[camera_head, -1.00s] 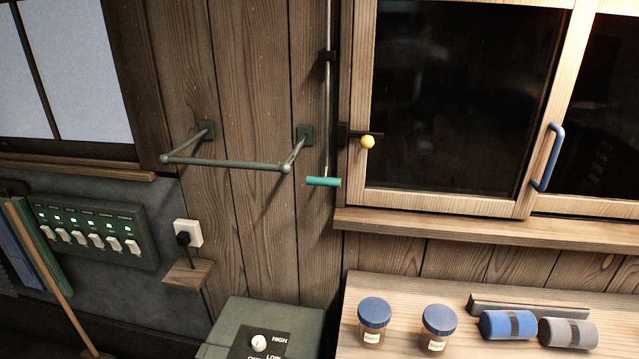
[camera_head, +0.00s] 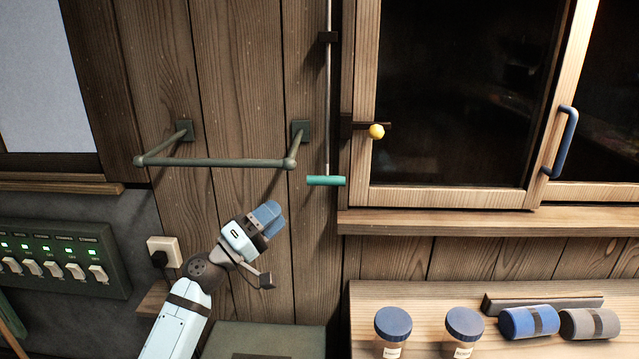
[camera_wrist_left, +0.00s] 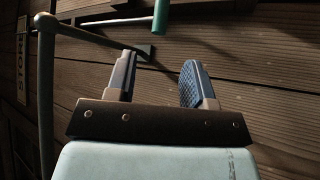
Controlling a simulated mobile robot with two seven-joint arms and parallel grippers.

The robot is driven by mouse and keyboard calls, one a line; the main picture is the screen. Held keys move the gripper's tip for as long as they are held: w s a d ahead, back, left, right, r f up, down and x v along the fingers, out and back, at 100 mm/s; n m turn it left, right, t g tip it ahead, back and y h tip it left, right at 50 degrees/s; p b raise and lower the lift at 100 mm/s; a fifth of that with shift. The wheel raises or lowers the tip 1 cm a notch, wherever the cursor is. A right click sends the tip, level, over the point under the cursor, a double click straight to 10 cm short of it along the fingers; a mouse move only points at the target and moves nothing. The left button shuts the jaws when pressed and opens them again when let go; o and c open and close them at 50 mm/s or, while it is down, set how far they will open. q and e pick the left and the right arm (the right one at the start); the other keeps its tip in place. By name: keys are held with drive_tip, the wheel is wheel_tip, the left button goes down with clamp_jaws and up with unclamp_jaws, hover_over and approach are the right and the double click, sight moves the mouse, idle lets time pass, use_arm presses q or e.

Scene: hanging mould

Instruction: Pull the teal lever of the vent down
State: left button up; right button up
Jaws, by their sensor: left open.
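The teal lever (camera_head: 326,181) is a short horizontal grip at the bottom of a thin vertical rod (camera_head: 328,100) beside the window frame. In the left wrist view the teal lever (camera_wrist_left: 161,16) shows at the top, beyond the fingertips and apart from them. My left gripper (camera_head: 266,216) is in front of the plank wall, below and left of the lever in the head view. In the left wrist view its two fingers (camera_wrist_left: 160,78) stand apart with nothing between them. My right gripper is not in view.
A grey-green wall rail (camera_head: 215,162) juts out left of the lever; it also shows in the left wrist view (camera_wrist_left: 46,80). A yellow knob (camera_head: 376,131) is on the window frame to the right. A wooden bench (camera_head: 420,310) with jars and rolls is below right.

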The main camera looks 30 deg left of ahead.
sight(313, 184)
use_arm(q)
drive_tip(key=p+x, duration=0.4)
drive_tip(key=x, duration=0.7)
drive_tip(key=shift+w+d+r, duration=0.1)
drive_tip(key=shift+d+r, duration=0.05)
drive_tip(key=shift+r, duration=0.05)
drive_tip(key=shift+w+d+r+p, duration=0.1)
drive_tip(key=shift+w+d+p, duration=0.2)
drive_tip(key=shift+w, duration=0.3)
drive_tip(key=shift+c, duration=0.4)
clamp_jaws()
